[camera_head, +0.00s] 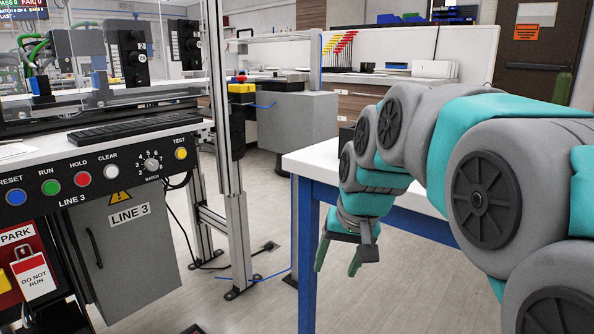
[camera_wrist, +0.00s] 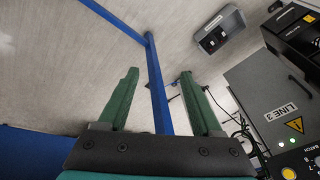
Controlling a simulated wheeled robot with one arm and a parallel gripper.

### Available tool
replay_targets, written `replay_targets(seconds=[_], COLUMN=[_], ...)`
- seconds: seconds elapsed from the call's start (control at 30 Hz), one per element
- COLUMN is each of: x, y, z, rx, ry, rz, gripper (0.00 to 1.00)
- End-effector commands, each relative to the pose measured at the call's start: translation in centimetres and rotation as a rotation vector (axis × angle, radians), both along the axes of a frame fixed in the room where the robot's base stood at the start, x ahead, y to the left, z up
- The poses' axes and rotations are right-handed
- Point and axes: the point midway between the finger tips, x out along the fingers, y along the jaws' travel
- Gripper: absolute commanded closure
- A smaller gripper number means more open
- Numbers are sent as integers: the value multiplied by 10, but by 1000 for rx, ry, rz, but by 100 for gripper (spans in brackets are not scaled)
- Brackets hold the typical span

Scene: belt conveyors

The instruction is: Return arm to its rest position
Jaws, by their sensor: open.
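My gripper (camera_head: 338,258) hangs pointing down at the end of my grey and teal arm, in the right half of the head view. It is beside the left front corner of a white-topped table (camera_head: 318,160) with blue legs. In the wrist view my gripper (camera_wrist: 160,95) shows two green fingers spread apart with nothing between them. A blue table leg (camera_wrist: 156,85) and the grey floor show beyond the fingers.
On the left stands a Line 3 control panel (camera_head: 95,172) with coloured buttons, above a grey cabinet (camera_head: 128,240). A metal frame post (camera_head: 222,120) rises beside it. A red "do not run" tag (camera_head: 33,272) hangs at lower left. Open floor lies between panel and table.

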Motion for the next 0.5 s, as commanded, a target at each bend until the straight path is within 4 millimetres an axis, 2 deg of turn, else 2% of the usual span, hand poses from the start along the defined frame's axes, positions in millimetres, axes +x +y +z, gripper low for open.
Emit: replay_targets(seconds=[0.03,0.17,0.3,0.4,0.5], x=[-26,-90,-163,-209,-246], y=[-10,-32,-52,-63,-70], z=[-11,-46,-81,-102,-118], rx=[-18,-63,-105,-126,-143], ry=[40,144,256,327,380], rz=[1,12,30,44,58], gripper=[34,34,34,34,34])
